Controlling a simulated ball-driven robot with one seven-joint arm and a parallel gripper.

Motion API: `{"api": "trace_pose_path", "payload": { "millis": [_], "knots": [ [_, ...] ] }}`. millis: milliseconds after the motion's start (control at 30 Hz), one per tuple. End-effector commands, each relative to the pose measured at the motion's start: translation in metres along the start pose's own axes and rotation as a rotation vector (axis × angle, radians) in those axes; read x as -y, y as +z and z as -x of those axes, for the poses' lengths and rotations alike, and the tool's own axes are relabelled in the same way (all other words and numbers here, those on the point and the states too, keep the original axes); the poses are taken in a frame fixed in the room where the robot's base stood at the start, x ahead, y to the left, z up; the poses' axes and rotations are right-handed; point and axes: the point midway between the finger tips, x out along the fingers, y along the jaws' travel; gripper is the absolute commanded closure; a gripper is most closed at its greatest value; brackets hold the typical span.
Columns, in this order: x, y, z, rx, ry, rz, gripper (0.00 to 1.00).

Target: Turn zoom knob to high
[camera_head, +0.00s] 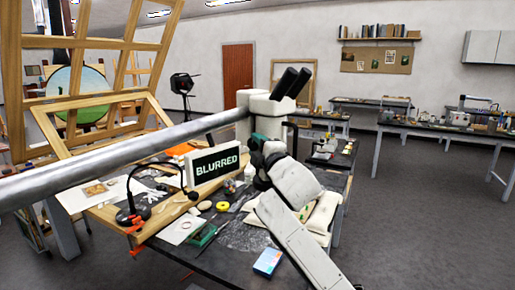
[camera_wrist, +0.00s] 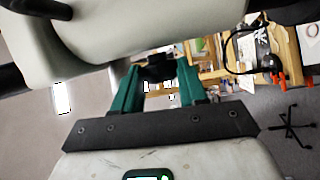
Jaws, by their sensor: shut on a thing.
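A stereo microscope (camera_head: 258,108) with a pale body and two black eyepieces hangs on a thick grey boom above the cluttered table. A small screen (camera_head: 214,163) beside it reads "BLURRED". My gripper (camera_head: 259,142) reaches up from the lower right to the microscope's side. In the wrist view, the green fingers of my gripper (camera_wrist: 158,78) stand on either side of a dark knob (camera_wrist: 157,65) under the pale microscope body (camera_wrist: 110,28), shut on it. The knob's markings cannot be read, and in the head view my arm and the microscope hide it.
The grey boom (camera_head: 120,160) crosses from the left at microscope height. A wooden easel frame (camera_head: 88,42) stands left. Floor at right is clear.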

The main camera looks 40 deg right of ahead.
Motion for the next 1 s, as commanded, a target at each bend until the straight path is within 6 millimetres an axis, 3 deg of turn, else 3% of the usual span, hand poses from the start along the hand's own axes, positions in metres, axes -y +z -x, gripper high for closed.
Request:
{"api": "trace_pose_path", "payload": {
  "millis": [200,567,1000],
  "knots": [
    [0.002,0.000,0.000,0.001,-0.003,-0.001,0.89],
    [0.008,0.001,0.000,-0.002,0.031,-0.017,0.89],
    [0.017,0.000,0.000,-0.016,0.199,-0.090,0.89]
  ]
}}
